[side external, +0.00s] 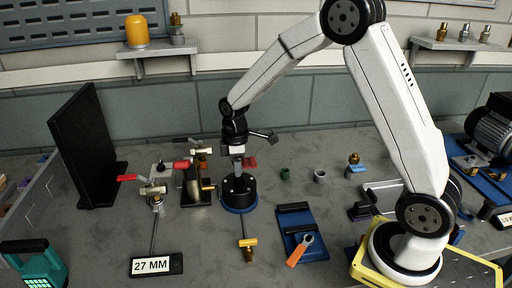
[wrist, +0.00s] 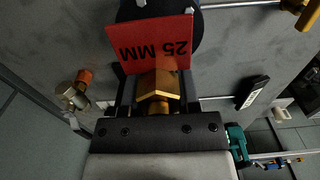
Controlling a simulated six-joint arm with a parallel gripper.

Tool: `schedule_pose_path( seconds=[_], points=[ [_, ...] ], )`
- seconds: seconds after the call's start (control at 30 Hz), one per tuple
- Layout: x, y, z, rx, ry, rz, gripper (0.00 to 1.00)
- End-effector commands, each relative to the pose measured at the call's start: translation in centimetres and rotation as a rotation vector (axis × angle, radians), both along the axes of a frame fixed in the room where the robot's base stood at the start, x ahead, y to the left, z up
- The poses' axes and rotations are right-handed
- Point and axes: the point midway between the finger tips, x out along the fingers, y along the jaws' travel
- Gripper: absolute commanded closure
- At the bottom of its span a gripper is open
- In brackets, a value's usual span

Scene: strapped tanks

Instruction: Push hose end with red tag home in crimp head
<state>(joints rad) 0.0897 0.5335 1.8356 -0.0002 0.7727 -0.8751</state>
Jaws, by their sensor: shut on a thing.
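My gripper (side external: 237,163) points down just above a black round head with a blue base ring (side external: 239,196), which looks like the crimp head. In the wrist view my gripper's dark fingers (wrist: 157,88) are shut on a brass hex hose end (wrist: 160,84). A red tag reading "25 MM" (wrist: 153,45) stands at this hose end, and it also shows in the side view (side external: 250,162). In the wrist view the black round head (wrist: 150,12) lies partly behind the tag. I cannot tell whether the hose end touches it or sits inside.
Brass valves with red levers (side external: 153,190) stand to the left, beside a tall black panel (side external: 85,145). A "27 MM" plate (side external: 157,265) lies in front. A blue tray (side external: 302,232) with an orange-handled tool (side external: 299,251) lies right of the head. Small green and grey rings (side external: 285,173) stand behind it.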

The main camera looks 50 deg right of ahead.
Motion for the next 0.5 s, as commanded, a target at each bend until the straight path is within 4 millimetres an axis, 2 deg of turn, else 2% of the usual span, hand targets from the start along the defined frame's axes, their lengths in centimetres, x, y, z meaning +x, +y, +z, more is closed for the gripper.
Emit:
schedule_pose_path(
  seconds=[0.5],
  points=[
    [0.01, -0.01, -0.34, 0.000, 0.000, 0.000, 1.00]
  ],
)
